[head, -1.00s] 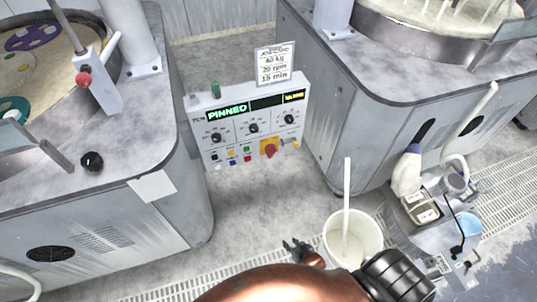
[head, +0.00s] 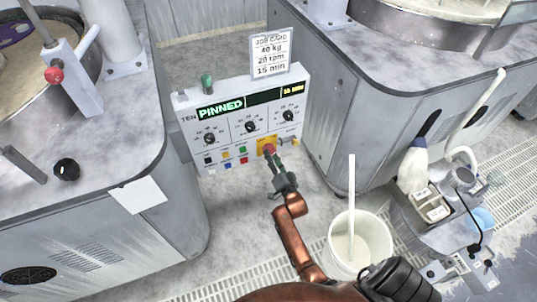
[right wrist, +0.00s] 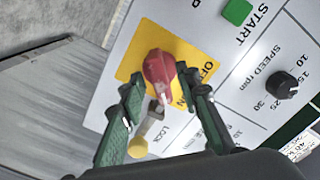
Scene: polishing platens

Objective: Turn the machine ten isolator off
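The machine ten control panel (head: 232,166) is a white box marked TEN, with a green display reading PINNED. Its isolator is a red rotary handle (head: 269,149) on a yellow plate, at the panel's lower right. The handle also shows in the right wrist view (right wrist: 160,70), with OFF and part of another label on the yellow plate (right wrist: 190,38). My right gripper (head: 276,170) is at the isolator. In the right wrist view its green-padded fingers (right wrist: 163,98) stand open on either side of the handle, with small gaps showing. My left gripper is not in view.
A yellow-ended lever (right wrist: 141,138) marked LOCK sits close beside the isolator. A green START button (right wrist: 237,12) and a speed knob (right wrist: 285,86) are nearby. A white bucket (head: 375,240) with a stick stands on the floor to the right. Grey machines flank the panel.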

